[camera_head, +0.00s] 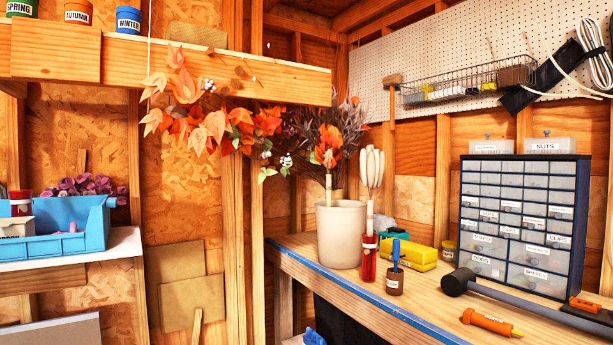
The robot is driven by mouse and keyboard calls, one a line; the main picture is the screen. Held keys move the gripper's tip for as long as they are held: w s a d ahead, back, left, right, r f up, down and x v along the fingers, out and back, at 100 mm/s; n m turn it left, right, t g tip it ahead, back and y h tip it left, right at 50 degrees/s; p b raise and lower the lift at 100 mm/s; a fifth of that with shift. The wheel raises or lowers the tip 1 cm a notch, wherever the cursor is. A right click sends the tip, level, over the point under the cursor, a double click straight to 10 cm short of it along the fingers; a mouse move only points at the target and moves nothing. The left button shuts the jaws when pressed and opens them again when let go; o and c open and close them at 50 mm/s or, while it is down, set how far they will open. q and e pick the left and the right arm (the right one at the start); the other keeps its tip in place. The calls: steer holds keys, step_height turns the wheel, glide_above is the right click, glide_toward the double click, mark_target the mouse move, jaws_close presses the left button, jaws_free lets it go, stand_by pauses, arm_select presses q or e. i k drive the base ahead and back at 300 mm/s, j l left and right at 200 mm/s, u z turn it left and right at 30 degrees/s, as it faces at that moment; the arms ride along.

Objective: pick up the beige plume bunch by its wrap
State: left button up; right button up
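The beige plume bunch (372,168) stands upright on the workbench, just right of the cream pot. Its pale plume heads are at the top, and a narrow light stem or wrap (369,217) runs down below them. The lower end meets a red container (369,262); I cannot tell whether it is inside it or behind it. Neither of my grippers is clearly in view.
A cream pot (340,236) with orange flowers stands close on the left. A brown bottle with a blue top (395,275) and a yellow case (408,255) are close on the right. A black-headed mallet (458,281) and an orange tube (490,322) lie farther right. Orange leaves (213,125) hang at left.

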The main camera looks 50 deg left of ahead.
mark_target(372, 160)
steer(key=u, duration=1.25)
